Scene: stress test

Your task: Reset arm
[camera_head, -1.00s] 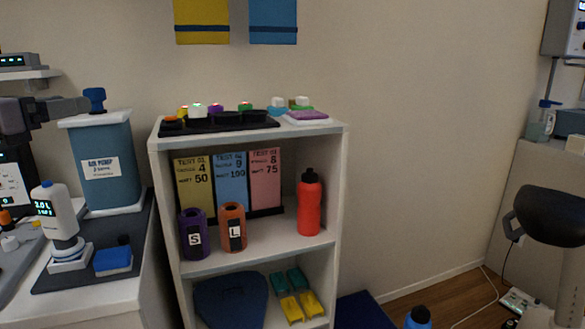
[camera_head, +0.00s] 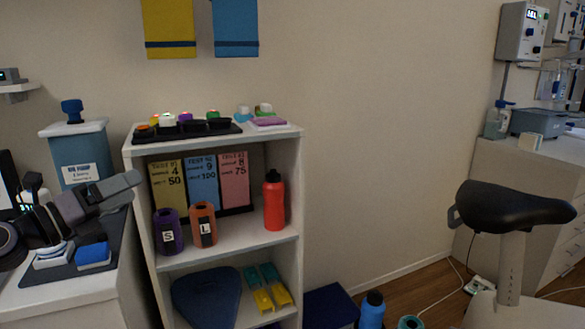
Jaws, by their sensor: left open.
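My left gripper (camera_head: 38,212) is at the left of the head view, dark with grey arm parts. It is open, over the left bench, in front of the white dispenser (camera_head: 52,258), which it mostly hides. I cannot tell whether it touches the dispenser, and nothing can be seen held between its fingers. My right gripper is not in view.
A white shelf (camera_head: 290,132) holds purple and orange cups and a red bottle (camera_head: 274,200).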

